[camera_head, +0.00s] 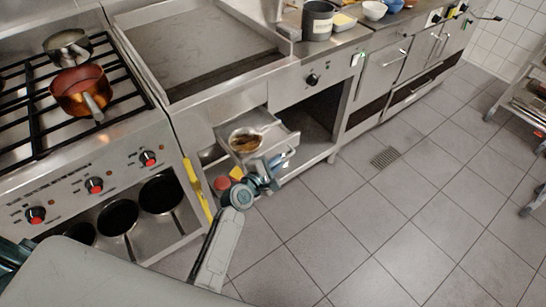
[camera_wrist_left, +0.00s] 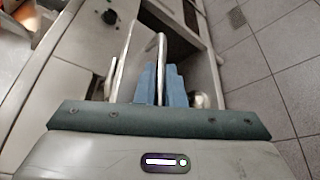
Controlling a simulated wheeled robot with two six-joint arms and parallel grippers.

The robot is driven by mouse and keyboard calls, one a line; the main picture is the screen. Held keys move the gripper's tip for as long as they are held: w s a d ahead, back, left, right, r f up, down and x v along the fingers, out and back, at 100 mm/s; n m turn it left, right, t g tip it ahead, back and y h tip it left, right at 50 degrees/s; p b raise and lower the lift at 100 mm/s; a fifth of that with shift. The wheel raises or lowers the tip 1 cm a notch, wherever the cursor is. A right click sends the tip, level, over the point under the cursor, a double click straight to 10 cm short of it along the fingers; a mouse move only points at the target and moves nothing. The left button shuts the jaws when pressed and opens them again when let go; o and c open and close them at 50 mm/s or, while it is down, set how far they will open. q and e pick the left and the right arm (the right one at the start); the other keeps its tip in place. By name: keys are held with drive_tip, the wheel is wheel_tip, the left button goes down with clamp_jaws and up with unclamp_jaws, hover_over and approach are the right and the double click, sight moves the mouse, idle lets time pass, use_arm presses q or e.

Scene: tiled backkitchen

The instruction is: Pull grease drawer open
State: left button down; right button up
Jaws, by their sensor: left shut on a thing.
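The grease drawer (camera_head: 283,136) is a metal drawer under the griddle, standing partly out of the counter front. A round dish with brown contents (camera_head: 245,141) shows in it. My left gripper (camera_head: 283,160) is at the drawer's front, low in the head view. In the left wrist view, its blue fingers (camera_wrist_left: 163,85) are closed around a thin metal bar, the drawer handle (camera_wrist_left: 161,48). The arm hides part of the drawer's front and the shelf below. My right gripper is not in view.
The griddle (camera_head: 195,45) lies above the drawer. A stove with pans (camera_head: 80,90) stands at the left, with more pans on its lower shelf. A yellow-handled item (camera_head: 196,188) hangs beside the stove. The tiled floor (camera_head: 400,215) in front is clear; a rack stands at the far right.

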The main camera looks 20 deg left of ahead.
use_arm(q)
drive_tip(key=shift+s+d, duration=0.1)
drive_tip(key=c, duration=1.5)
unclamp_jaws()
drive_tip(key=shift+v, duration=5.35)
